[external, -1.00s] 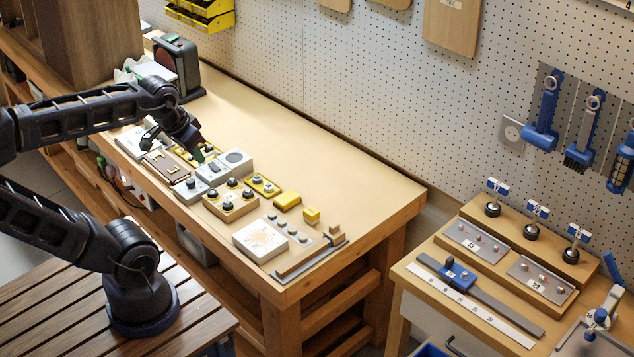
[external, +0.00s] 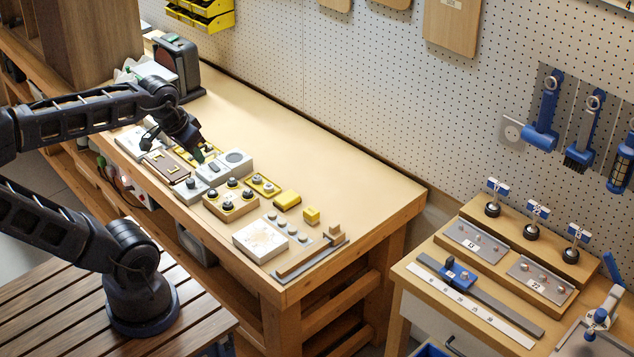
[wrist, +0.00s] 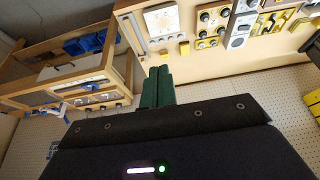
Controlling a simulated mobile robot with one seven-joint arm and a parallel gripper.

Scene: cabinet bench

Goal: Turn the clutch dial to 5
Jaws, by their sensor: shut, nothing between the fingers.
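My gripper (external: 200,156) is shut and empty, with its green fingertips together; they also show in the wrist view (wrist: 158,87). The box also shows in the wrist view (wrist: 238,38). A wooden block with several dark knobs (external: 229,203) sits to the right of the gripper. I cannot tell which knob is the clutch dial, and no scale numbers can be read on these knobs.
A yellow plate with knobs (external: 262,185), yellow blocks (external: 288,200) and a white panel (external: 260,240) stand further right on the bench (external: 340,180). A brown panel (external: 166,167) lies left of the gripper. A second table (external: 410,290) stands at right.

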